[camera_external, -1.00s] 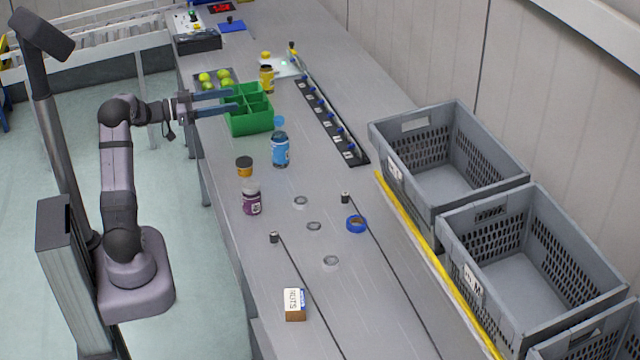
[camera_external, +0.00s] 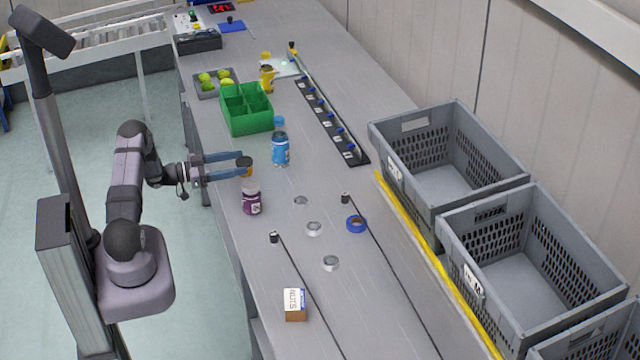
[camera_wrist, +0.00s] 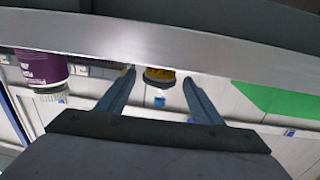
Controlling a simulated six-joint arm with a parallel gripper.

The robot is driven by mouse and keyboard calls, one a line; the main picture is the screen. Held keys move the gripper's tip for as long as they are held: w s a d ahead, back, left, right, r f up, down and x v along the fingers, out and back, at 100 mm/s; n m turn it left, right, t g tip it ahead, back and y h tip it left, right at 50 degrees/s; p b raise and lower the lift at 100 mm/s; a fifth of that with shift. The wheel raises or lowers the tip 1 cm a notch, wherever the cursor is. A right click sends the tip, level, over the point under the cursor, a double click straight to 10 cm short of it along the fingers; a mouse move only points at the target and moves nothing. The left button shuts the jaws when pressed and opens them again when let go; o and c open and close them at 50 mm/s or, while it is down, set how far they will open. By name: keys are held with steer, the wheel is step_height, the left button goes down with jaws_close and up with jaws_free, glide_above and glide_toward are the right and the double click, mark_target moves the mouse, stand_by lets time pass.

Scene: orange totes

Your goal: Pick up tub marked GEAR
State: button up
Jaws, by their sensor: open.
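A small orange-yellow tub with a dark lid (camera_external: 246,171) stands near the table's left edge; I cannot read GEAR on it or on any other container. My gripper (camera_external: 243,165) is open, reaching in from the left with its blue fingers at this tub, which they partly hide. In the wrist view the tub (camera_wrist: 160,76) shows between and beyond the two fingertips (camera_wrist: 159,78), with a gap on each side. Its upper part is cut off by a grey band.
A purple jar (camera_external: 251,200) stands close in front of the tub; it also shows in the wrist view (camera_wrist: 42,68). A blue bottle (camera_external: 280,149) and green divided bin (camera_external: 247,124) are behind. A NUTS box (camera_external: 295,305) lies nearer. Grey crates (camera_external: 520,285) line the right.

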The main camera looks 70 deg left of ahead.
mark_target(252, 161)
steer(key=shift+w+d+f+p, duration=0.1)
steer(key=shift+w+p, duration=0.6)
steer(key=shift+w, duration=1)
steer(key=shift+w+d+f+p, duration=0.1)
steer(key=shift+w+p, duration=0.55)
steer(key=shift+w, duration=1)
steer(key=c, duration=1)
steer(key=shift+r, duration=0.15)
steer(key=shift+r+b, duration=1)
steer(key=shift+r, duration=3.9)
steer(key=shift+c, duration=0.3)
